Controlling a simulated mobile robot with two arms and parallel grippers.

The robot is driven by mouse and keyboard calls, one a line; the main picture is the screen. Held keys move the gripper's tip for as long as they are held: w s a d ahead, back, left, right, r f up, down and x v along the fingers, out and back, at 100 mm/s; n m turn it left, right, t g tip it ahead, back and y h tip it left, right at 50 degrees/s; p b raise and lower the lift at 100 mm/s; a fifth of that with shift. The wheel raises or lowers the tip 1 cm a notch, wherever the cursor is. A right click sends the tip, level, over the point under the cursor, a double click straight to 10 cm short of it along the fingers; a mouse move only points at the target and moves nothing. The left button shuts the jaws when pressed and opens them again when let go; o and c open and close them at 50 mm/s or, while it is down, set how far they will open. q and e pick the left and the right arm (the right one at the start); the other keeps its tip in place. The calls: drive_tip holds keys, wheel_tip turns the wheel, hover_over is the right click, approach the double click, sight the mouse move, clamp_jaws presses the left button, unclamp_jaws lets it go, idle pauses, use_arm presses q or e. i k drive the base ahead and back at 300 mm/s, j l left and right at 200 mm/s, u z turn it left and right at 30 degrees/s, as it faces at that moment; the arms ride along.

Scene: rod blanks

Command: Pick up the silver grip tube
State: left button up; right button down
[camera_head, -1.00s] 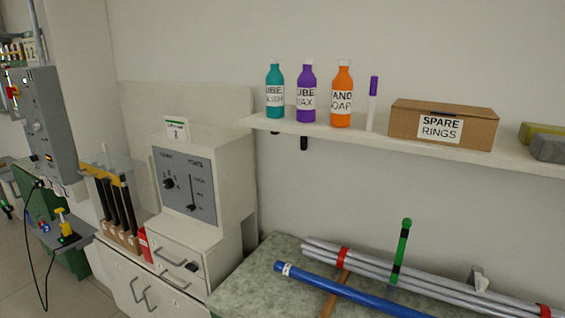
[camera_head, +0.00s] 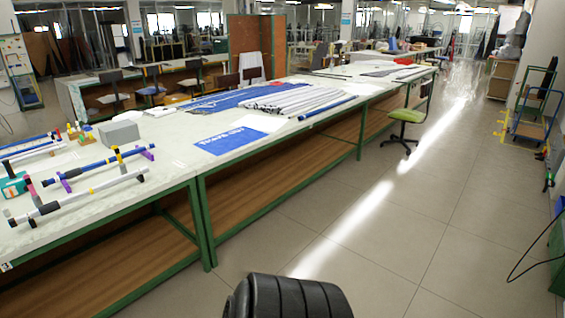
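A silver tube with dark grip parts (camera_head: 95,191) lies across small supports on the near left table, close to the front edge. Its near end carries a black section. A blue tube with dark sections (camera_head: 88,167) rests on purple supports just behind it. Which of these tubes is the silver grip tube I judge by colour only. Neither of my grippers shows in the head view.
Green-framed tables with pale tops (camera_head: 170,140) run from left to back. They hold a blue mat (camera_head: 230,139), a bundle of white tubes (camera_head: 295,99) and a grey box (camera_head: 119,133). A green chair (camera_head: 405,116) stands at the table's right side.

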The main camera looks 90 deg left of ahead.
sight(21, 219)
drive_tip(key=u, duration=4.15)
drive_tip(key=i+l, duration=0.1)
drive_tip(key=i, duration=0.5)
